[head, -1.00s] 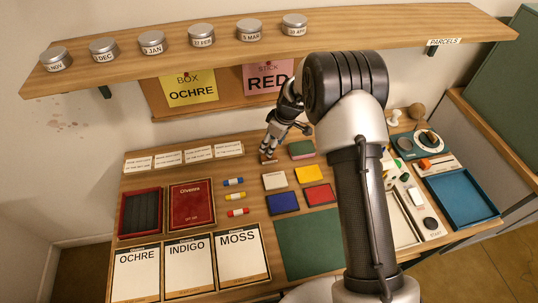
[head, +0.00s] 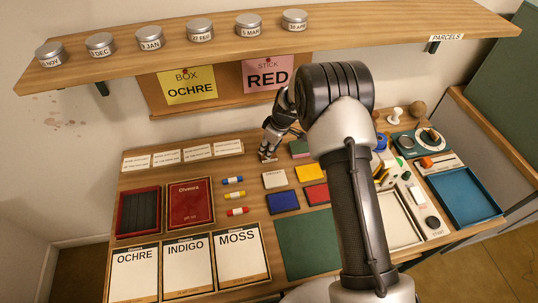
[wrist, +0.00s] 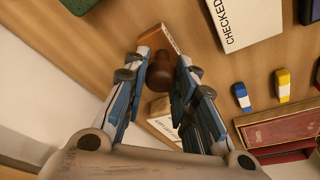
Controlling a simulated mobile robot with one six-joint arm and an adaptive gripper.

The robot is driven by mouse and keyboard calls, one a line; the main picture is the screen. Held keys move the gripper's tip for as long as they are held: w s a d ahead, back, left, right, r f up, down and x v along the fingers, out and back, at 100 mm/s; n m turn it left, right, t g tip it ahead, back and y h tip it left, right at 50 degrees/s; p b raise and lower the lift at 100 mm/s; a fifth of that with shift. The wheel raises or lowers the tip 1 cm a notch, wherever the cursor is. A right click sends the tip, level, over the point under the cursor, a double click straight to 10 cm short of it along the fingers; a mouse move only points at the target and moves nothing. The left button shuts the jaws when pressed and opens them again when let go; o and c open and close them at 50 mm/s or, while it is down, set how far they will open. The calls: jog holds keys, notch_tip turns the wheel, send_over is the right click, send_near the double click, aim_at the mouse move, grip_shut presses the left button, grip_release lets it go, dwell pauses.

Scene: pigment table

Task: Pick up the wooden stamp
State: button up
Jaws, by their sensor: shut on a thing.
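The wooden stamp (wrist: 160,76) shows in the wrist view as a dark brown rounded handle between my fingers, with a lighter wooden block (wrist: 163,38) at its far end. My gripper (wrist: 164,66) is shut on the handle, with one finger on each side. In the head view my gripper (head: 268,152) is at the back of the table, and the stamp is mostly hidden by the fingers. I cannot tell whether the stamp's base touches the table.
A white box marked CHECKED (wrist: 246,22) lies close by in the wrist view. Ink pads, including a blue one (head: 283,201) and a yellow one (head: 309,173), lie in front. White label cards (head: 183,155) stand behind left. The shelf (head: 220,50) overhangs the back.

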grip_shut()
jog(key=v, duration=0.2)
jog(key=a+p+v, duration=0.1)
jog(key=v, duration=0.2)
jog(key=p+v, duration=0.1)
jog(key=v, duration=0.1)
jog(key=shift+a+r, duration=0.2)
jog(key=shift+r, duration=0.15)
jog(key=s+d+b, duration=0.1)
jog(key=s+d, duration=0.1)
jog(key=s, duration=0.7)
jog(key=s+d+b, duration=0.1)
jog(key=s, duration=0.8)
jog(key=shift+s+d+f, duration=0.2)
jog(key=shift+s+d, duration=0.05)
jog(key=shift+d, duration=0.15)
